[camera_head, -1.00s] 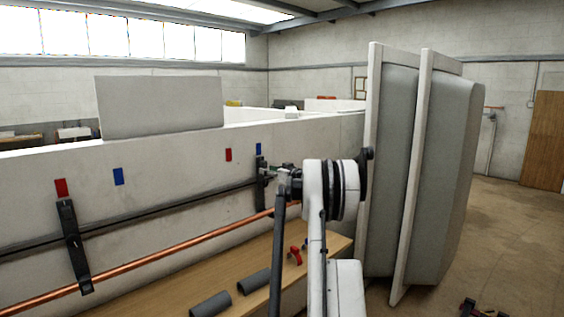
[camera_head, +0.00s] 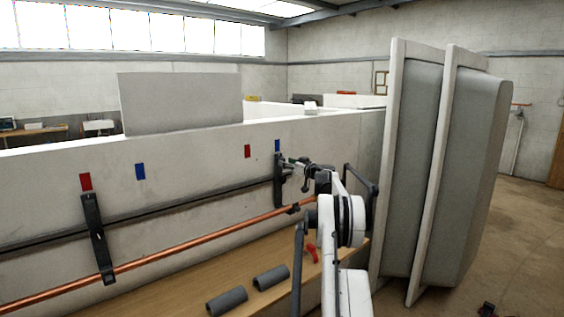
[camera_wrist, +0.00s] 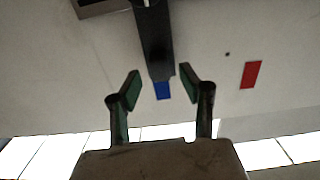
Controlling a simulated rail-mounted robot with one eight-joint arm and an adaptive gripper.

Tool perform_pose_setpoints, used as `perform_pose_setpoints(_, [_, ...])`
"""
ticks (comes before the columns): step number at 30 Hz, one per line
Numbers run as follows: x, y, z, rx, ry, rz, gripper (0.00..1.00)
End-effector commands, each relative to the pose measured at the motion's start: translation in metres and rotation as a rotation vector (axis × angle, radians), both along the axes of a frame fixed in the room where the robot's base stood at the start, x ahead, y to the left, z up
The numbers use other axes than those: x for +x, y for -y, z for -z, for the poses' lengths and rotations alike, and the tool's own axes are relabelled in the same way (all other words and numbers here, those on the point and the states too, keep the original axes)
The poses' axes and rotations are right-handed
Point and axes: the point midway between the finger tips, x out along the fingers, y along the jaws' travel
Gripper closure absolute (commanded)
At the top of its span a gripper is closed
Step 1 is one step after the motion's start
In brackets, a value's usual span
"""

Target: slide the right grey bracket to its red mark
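The right grey bracket (camera_head: 279,184) is a dark upright bar on the white wall, below its blue mark (camera_head: 277,146). Its red mark (camera_head: 247,151) is to the left of it. The wrist view shows the scene inverted: the bracket (camera_wrist: 154,40) comes down from the top, the blue mark (camera_wrist: 162,91) is at its end, and the red mark (camera_wrist: 251,74) is to the right. My gripper (camera_wrist: 160,88) is open, with one finger on either side of the bracket's end in the picture. I cannot tell whether the fingers touch it.
The left bracket (camera_head: 97,238) is under another red mark (camera_head: 85,181), with a blue mark (camera_head: 140,171) to its right. A dark rail (camera_head: 190,208) and copper pipe (camera_head: 190,242) run along the wall. Grey pieces lie on the wooden bench (camera_head: 150,293). Large panels (camera_head: 408,170) stand at right.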

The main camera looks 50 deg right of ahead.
Motion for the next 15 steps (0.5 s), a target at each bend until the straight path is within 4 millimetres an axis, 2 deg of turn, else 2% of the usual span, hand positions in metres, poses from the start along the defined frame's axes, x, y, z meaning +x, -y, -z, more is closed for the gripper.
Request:
perform_pose_setpoints(6, [0.021, 0.005, 0.0, 0.0, 0.0, -0.001, 0.6])
perform_pose_setpoints(15, [0.035, 0.009, 0.0, 0.0, 0.0, 0.0, 0.6])
